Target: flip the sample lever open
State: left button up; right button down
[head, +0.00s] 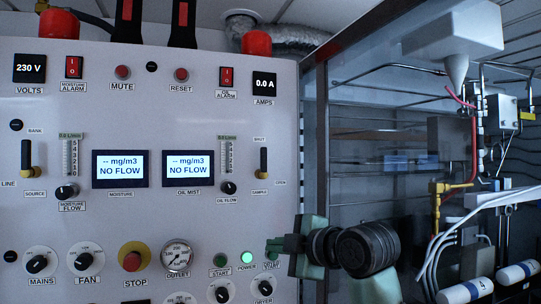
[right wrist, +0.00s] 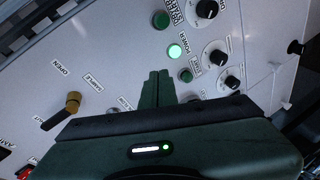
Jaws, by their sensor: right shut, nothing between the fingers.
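The sample lever (head: 263,160) is on the right part of the white panel (head: 110,225), below the "SHUT" label. Its black handle points up toward that label, with a brass pivot at its lower end. The "OPEN" label (head: 280,183) is to its lower right. In the right wrist view the lever (right wrist: 62,110) is left of my fingers. My right gripper (head: 271,244) is shut and empty, below the lever and apart from it, by the green buttons. The shut fingertips show in the right wrist view (right wrist: 158,75). My left gripper is not in view.
The green power light (head: 247,258) and start buttons are close to my right fingertips. The oil flow knob (head: 228,188) and oil mist display (head: 188,169) are left of the lever. A similar bank lever (head: 27,157) is at far left. Pipes and hoses fill the right side.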

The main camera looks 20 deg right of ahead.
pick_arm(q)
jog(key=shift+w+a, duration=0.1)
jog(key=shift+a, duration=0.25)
pick_arm(e)
jog(key=s+r+n+t+y, duration=0.1)
jog(key=s+r+n, duration=0.1)
jog(key=r, duration=0.7)
jog(key=s+r+n+t+y, duration=0.1)
jog(key=s+r+n, duration=0.2)
jog(key=r, duration=0.7)
jog(key=shift+s+a, duration=0.35)
jog(key=shift+s, duration=0.5)
jog(key=shift+r, duration=0.15)
